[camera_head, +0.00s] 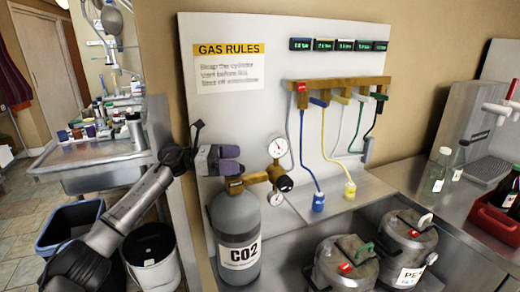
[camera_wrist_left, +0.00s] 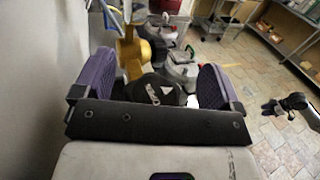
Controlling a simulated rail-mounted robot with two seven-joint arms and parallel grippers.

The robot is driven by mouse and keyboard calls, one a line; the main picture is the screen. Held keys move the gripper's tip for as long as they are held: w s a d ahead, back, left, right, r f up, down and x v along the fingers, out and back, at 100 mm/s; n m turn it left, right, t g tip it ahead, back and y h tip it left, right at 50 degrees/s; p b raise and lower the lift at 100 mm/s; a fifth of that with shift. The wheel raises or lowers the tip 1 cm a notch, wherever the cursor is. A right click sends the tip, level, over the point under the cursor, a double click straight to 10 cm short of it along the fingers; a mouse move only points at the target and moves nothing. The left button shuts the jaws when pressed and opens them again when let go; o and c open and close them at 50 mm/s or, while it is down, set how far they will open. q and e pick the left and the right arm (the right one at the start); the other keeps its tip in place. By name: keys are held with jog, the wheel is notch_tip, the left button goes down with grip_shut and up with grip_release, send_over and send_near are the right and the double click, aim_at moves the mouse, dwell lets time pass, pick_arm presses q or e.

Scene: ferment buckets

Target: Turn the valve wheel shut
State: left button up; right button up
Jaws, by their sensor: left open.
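The black valve wheel (camera_head: 284,183) sits on the brass valve (camera_head: 256,179) at the top of the grey CO2 cylinder (camera_head: 236,226). My left gripper (camera_head: 238,160), with purple fingers, is open and empty. It is above the cylinder, left of and a little higher than the wheel, with a gap between fingertips and wheel. In the left wrist view a black round part with white marks, seemingly the wheel (camera_wrist_left: 160,88), shows between the spread fingers (camera_wrist_left: 157,85). The dark palm edge hides its lower part.
A wall board with hoses and a manifold (camera_head: 338,84) stands behind. Two metal kegs (camera_head: 344,268) stand right of the cylinder. A sink (camera_head: 105,165) and a bin (camera_head: 152,262) are at left.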

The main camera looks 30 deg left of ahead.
pick_arm(q)
jog(key=d+r, duration=0.7)
jog(key=d, duration=0.4)
jog(key=shift+d+r, duration=0.35)
jog(key=shift+r, duration=0.05)
pick_arm(e)
jog(key=shift+a+f, duration=0.1)
jog(key=shift+f, duration=0.1)
pick_arm(q)
jog(key=shift+w, duration=0.1)
